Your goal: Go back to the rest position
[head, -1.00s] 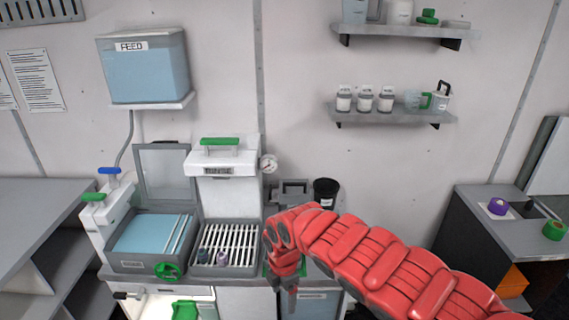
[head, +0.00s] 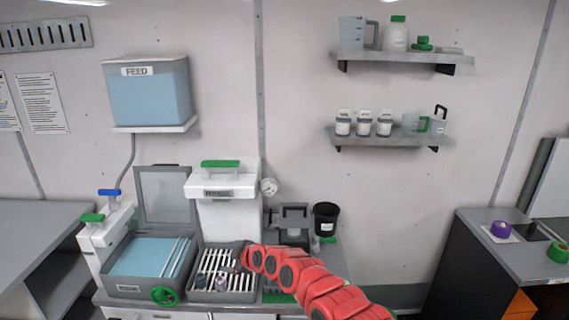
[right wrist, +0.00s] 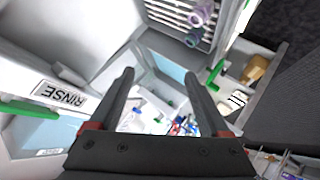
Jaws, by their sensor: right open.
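My right arm reaches in from the lower right in the head view, low over the counter. Its dark gripper (head: 238,256) is partly hidden by the red wrist and lies close to the right part of the slotted rack (head: 208,290). In the right wrist view the two fingers (right wrist: 159,76) are spread wide with nothing between them. Two small caps, one purple (right wrist: 201,14) and one grey-green (right wrist: 194,37), sit on the rack. My left gripper is not in view.
The grey-lidded basin (head: 122,288) stands left of the rack, with the white green-handled unit (head: 228,220) behind. A black cup (head: 326,220) and grey device (head: 292,222) stand on the counter. A RINSE label (right wrist: 60,94) and an open drawer (right wrist: 262,62) show in the wrist view.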

